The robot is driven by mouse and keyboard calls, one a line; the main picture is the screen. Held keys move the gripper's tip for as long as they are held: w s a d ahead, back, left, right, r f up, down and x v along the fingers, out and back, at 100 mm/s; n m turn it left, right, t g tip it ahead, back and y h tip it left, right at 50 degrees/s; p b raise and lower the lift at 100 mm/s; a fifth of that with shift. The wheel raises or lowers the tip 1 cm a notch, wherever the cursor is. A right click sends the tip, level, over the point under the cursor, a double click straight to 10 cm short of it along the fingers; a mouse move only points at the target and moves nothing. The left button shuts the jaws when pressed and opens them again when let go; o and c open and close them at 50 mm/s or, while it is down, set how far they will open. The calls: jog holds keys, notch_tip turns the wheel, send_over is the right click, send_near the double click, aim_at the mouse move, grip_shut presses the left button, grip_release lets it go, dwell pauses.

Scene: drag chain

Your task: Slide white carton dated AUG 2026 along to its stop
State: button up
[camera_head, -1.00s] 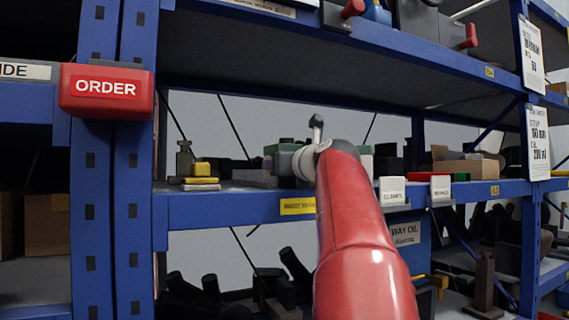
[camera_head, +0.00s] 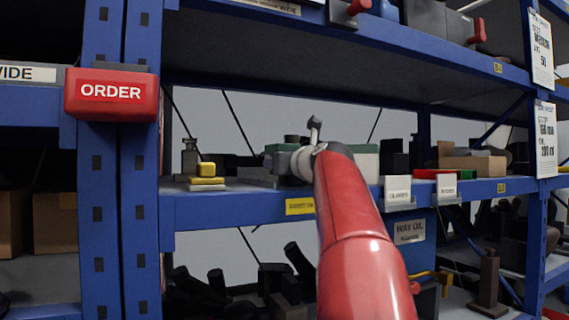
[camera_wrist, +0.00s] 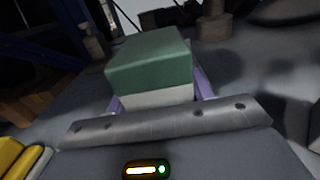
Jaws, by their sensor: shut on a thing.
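In the wrist view a carton with a green top and a white lower side (camera_wrist: 155,97) sits between the pale purple fingers of my gripper (camera_wrist: 158,88). The gripper is shut on it, one finger along each side. No date is readable on the carton, and its underside and far side are hidden. In the head view my red arm reaches to the middle shelf and hides the fingers. A green block (camera_head: 281,148) shows left of my wrist; I cannot tell whether it is the held carton. No stop can be made out.
Yellow blocks (camera_head: 206,176) and a dark weight-like piece (camera_head: 189,158) stand left on the shelf. White label cards (camera_head: 397,189) hang on its front edge (camera_head: 240,207) at right. Dark blocks and a brown box (camera_head: 478,164) stand beyond. The upper shelf (camera_head: 350,88) overhangs the arm.

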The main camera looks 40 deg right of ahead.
jog(key=shift+x, duration=1.9)
jog(key=shift+w, duration=0.1)
jog(key=shift+x, duration=2.05)
jog(key=shift+w, duration=0.15)
jog(key=shift+d, duration=0.1)
